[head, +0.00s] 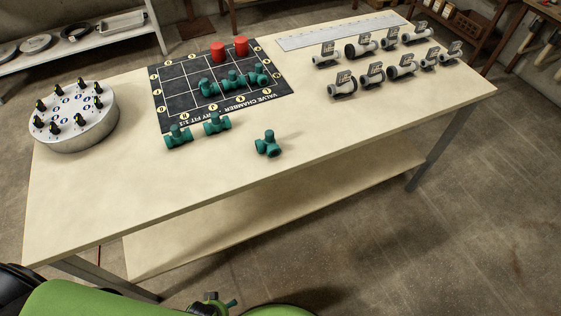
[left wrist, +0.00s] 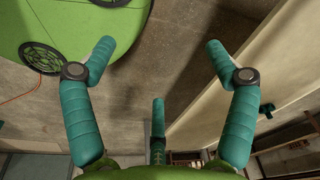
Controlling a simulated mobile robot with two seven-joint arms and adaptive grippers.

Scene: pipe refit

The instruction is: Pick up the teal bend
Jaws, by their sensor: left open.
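Several teal pipe fittings are on the table; at this size I cannot tell for sure which is the bend. One teal fitting (head: 268,144) lies alone on bare table in front of the mat. Two more, a left one (head: 178,136) and a right one (head: 216,123), lie at the mat's front edge. A cluster (head: 232,80) sits on the mat. My left gripper (left wrist: 160,48) is open and empty in the left wrist view, over the floor beside the table. A teal fitting (left wrist: 266,110) shows there beyond its right finger. My right gripper is not in view.
The dark gridded mat (head: 172,102) carries two red cylinders (head: 229,49). A round grey holder (head: 75,142) stands at the table's left. Grey tagged fittings (head: 372,73) and a ruler (head: 340,31) are at the right and back. The table's front (head: 340,140) is clear.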

